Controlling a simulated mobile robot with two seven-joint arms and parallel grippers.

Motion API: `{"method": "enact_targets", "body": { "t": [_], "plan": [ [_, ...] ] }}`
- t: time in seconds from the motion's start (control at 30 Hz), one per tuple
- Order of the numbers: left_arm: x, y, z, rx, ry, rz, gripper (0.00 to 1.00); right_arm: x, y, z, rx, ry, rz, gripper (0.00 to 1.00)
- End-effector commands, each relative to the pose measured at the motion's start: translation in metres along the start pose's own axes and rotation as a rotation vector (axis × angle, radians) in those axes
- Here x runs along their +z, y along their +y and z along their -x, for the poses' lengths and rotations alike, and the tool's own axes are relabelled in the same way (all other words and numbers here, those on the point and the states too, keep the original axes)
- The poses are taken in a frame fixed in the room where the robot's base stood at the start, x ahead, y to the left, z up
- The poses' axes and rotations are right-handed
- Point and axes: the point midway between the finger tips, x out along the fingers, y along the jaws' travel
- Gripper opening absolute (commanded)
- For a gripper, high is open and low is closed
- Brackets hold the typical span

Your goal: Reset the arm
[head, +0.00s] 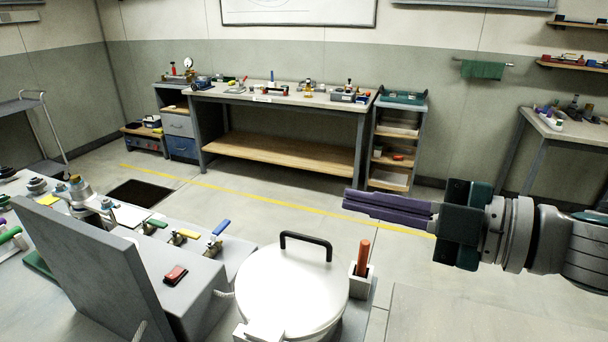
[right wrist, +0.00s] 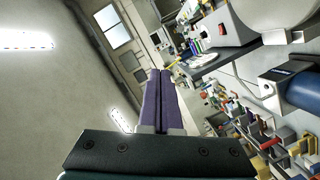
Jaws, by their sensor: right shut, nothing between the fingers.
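My right gripper (head: 350,207) reaches in from the right in the head view, held in the air to the right of the round white lid. Its purple fingers lie together, shut, with nothing between them. In the right wrist view the same fingers (right wrist: 160,75) show side by side and touching, pointing away toward the wall. My left gripper is not in view.
A white round lid (head: 290,290) with a black handle is at the bottom middle, with an orange-handled tool (head: 362,258) beside it. A grey console (head: 150,265) with valve levers stands left. A workbench (head: 280,97) lines the back wall. Open floor lies between.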

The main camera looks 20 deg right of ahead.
Motion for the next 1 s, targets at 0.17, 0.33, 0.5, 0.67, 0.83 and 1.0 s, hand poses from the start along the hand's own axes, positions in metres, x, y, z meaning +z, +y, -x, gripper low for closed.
{"method": "enact_targets", "body": {
  "t": [0.17,0.33,0.5,0.67,0.83,1.0],
  "plan": [
    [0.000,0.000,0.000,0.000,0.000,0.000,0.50,-0.002,0.000,-0.004,0.040,-0.044,-0.045,0.00],
    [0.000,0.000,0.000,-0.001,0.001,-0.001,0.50,-0.001,-0.003,-0.004,0.169,-0.269,-0.265,0.00],
    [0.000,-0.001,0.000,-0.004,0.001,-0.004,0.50,0.008,-0.037,0.034,0.213,-0.619,-0.605,0.00],
    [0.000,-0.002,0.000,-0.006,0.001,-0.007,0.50,-0.005,-0.088,0.088,0.130,-0.919,-0.897,0.00],
    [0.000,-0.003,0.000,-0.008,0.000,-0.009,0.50,-0.042,-0.136,0.146,-0.024,-1.160,-1.130,0.00],
    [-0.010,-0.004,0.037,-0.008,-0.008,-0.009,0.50,-0.090,-0.122,0.184,-0.133,-1.276,-1.233,0.00]
  ]
}}
